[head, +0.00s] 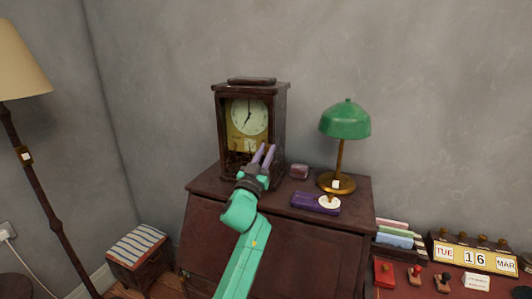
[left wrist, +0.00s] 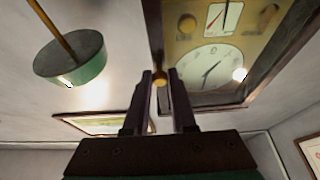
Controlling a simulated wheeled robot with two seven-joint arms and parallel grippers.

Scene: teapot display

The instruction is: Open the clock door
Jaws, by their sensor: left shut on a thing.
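The clock (head: 280,110) is a dark wooden case standing upright on the desk, with a cream dial (head: 249,117) behind its front. Its door shows no clear gap in the head view. In the left wrist view the dial (left wrist: 208,68) appears upside down, beside the dark door frame (left wrist: 155,30). A small brass knob (left wrist: 161,78) sits on that frame. My left gripper (head: 265,153) is at the clock's lower right front; in the left wrist view its fingers (left wrist: 161,84) are shut on the knob. My right gripper is not in view.
The dark desk (head: 205,184) bears a green lamp (head: 345,120), a small reddish box (head: 299,171) and a purple item (head: 305,202) right of the clock. A floor lamp (head: 30,160) and striped-top box (head: 137,245) stand left. A calendar (head: 475,255) is at right.

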